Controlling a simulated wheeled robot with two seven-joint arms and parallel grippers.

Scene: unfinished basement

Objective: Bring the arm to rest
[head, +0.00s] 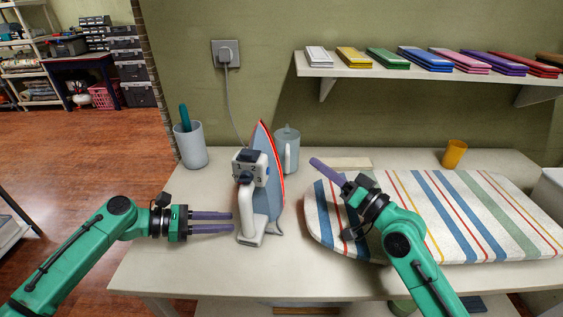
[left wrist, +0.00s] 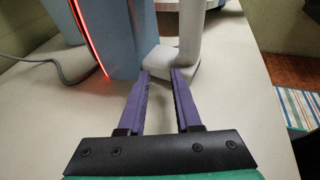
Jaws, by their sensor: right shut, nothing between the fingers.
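My left gripper (head: 232,221) is open and empty. Its two purple fingers point right, with their tips close to the lower handle of a white and blue iron (head: 248,205). The iron stands upright on its heel, with a red edge to its soleplate. In the left wrist view the spread fingers (left wrist: 160,72) show the iron's pale handle (left wrist: 190,35) just beyond them; I cannot tell whether they touch. My right gripper (head: 313,162) is shut with nothing in it, above the left end of the striped ironing board (head: 445,222).
The white table (head: 180,270) also holds a grey cup (head: 192,148) with a teal item, a grey-blue pitcher (head: 288,150) behind the iron, and an orange cup (head: 454,155). A cord runs to a wall socket (head: 226,54). A shelf (head: 400,68) carries coloured stacks. The table's front left is clear.

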